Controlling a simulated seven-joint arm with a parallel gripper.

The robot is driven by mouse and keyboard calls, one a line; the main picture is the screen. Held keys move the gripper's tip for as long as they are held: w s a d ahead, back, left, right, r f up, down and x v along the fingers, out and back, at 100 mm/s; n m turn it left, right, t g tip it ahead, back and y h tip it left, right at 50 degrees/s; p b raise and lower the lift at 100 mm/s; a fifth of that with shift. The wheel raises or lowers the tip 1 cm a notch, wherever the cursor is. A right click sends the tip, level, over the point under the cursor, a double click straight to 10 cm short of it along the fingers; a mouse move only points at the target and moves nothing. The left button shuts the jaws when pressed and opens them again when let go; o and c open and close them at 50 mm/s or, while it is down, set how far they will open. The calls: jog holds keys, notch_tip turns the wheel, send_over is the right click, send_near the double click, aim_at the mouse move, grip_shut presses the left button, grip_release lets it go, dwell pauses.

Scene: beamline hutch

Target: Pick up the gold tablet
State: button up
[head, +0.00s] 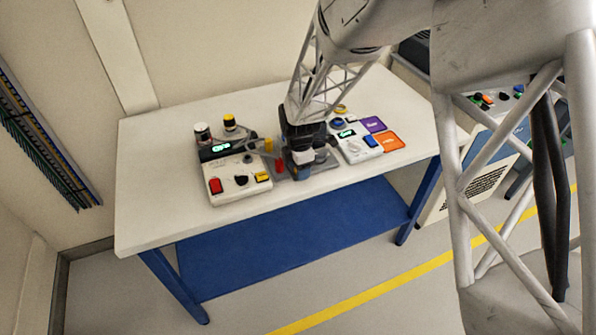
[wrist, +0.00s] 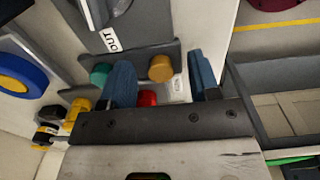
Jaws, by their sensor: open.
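The gold tablet (wrist: 162,68) is a small round gold piece in the wrist view, against a grey bar and between the lines of my two blue fingers. My gripper (wrist: 160,64) is open, one finger left of the gold tablet and one to its right. I cannot tell whether the fingertips are level with it. A red piece (wrist: 147,98) shows between the fingers, nearer the palm. A teal piece (wrist: 100,74) is just left of the left finger. In the head view my gripper (head: 300,172) is low over the middle of the table and hides the tablet.
The white table (head: 150,185) holds a control box (head: 235,182) left of my gripper and another (head: 355,148) right of it. Purple (head: 373,125) and orange (head: 391,142) squares lie further right. A grey plate marked OUT (wrist: 145,35) is close beyond the tablet. The table's left end is clear.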

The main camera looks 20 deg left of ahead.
dwell(0.4)
jog(key=c, duration=1)
jog(key=shift+r, duration=0.2)
jog(key=shift+r, duration=0.55)
notch_tip(320, 180, up, 2)
jog(key=shift+r, duration=0.1)
jog(key=s+d+r, duration=0.1)
jog(key=s+d, duration=0.8)
jog(key=s, duration=0.3)
jog(key=shift+s+d+r, duration=0.15)
jog(key=shift+s+d, duration=0.2)
jog(key=shift+s, duration=0.05)
